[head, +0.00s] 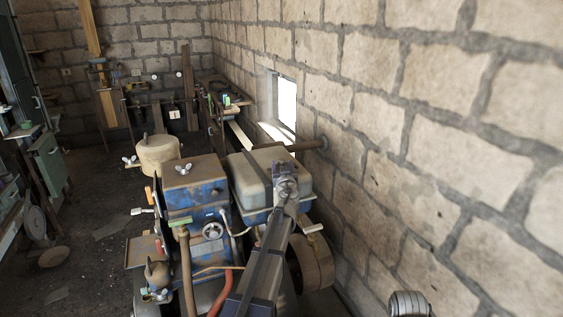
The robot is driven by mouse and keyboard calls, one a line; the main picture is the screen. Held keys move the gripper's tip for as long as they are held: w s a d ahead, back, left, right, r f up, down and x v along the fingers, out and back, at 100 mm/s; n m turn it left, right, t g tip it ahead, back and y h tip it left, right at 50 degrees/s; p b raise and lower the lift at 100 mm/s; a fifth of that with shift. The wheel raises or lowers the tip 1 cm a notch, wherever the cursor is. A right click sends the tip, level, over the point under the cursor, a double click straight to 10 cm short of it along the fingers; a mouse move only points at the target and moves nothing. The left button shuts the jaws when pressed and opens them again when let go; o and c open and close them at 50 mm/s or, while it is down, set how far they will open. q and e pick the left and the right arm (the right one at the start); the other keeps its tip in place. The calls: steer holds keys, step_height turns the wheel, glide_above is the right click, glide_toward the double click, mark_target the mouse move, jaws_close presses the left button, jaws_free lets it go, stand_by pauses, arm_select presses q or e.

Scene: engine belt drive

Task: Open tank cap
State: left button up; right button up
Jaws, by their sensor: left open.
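The tank (247,178) is a grey, rounded box on top of the blue engine, in the middle of the head view. My left gripper (284,170) is over the right part of the tank's top. Its arm comes up from the bottom of the picture. The gripper is open, and I see nothing held in it. The tank cap cannot be made out; the gripper and wrist cover that part of the tank. I cannot tell whether the gripper touches the tank or is just above it.
The blue engine (190,192) with a valve wheel (212,231), pipes and wing nuts stands left of my arm. A round beige drum (157,153) is behind it. The stone wall (440,150) closes off the right side.

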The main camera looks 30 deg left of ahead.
mark_target(282, 162)
arm_select(q)
steer(key=x, duration=0.3)
steer(key=shift+w+a, duration=0.2)
steer(key=shift+w, duration=0.05)
jaws_close()
stand_by(1.2)
